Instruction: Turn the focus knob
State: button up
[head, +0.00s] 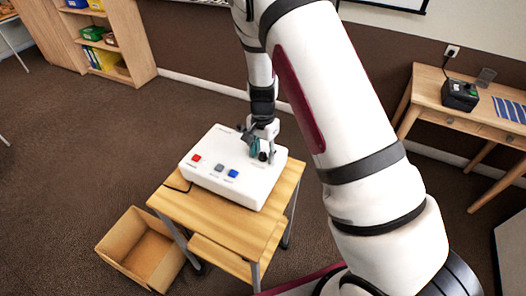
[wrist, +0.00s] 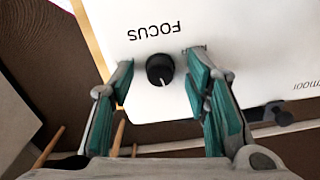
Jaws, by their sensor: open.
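The focus knob (wrist: 160,70) is a round black knob with a white pointer line, on the white face of a box, beside the printed word FOCUS, which appears upside down in the wrist view. The white box (head: 222,185) lies on a small wooden desk in the head view, with red, grey and blue buttons along its front. My gripper (wrist: 157,74) is open, with one teal-padded finger on each side of the knob and a gap visible on both sides. In the head view my gripper (head: 258,152) is over the right part of the box, partly covering that area.
The small desk (head: 190,212) has a bare strip in front of the box. An open cardboard box (head: 128,262) stands on the floor at its left. A side table (head: 430,88) with a black device (head: 460,95) stands at right. Another dark knob (wrist: 278,114) shows near the box's edge.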

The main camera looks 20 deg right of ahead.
aim_at(263, 154)
grip_shut()
jog(key=shift+n, duration=1.4)
grip_release()
notch_tip(263, 154, up, 12)
